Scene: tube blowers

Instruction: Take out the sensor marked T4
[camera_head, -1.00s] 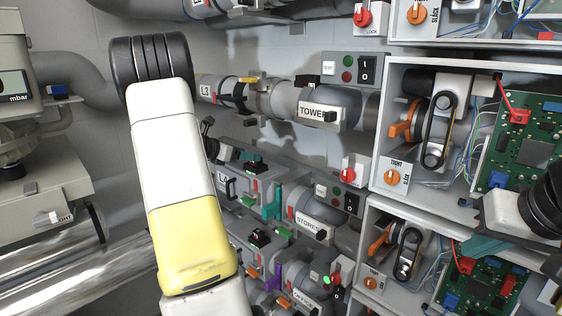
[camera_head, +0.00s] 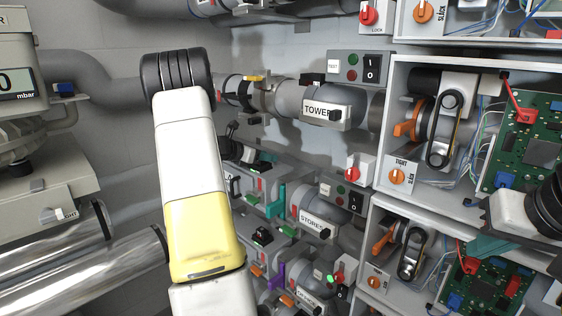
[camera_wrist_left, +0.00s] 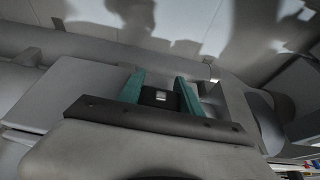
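No marking T4 can be read in either view.
Pipes with TOWER (camera_head: 319,113) and STORES (camera_head: 312,222) labels run along the wall. Open grey cabinets (camera_head: 393,150) with belts and green boards stand at right. A mbar gauge unit (camera_head: 18,84) stands at left, above shiny pipes (camera_head: 85,272).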

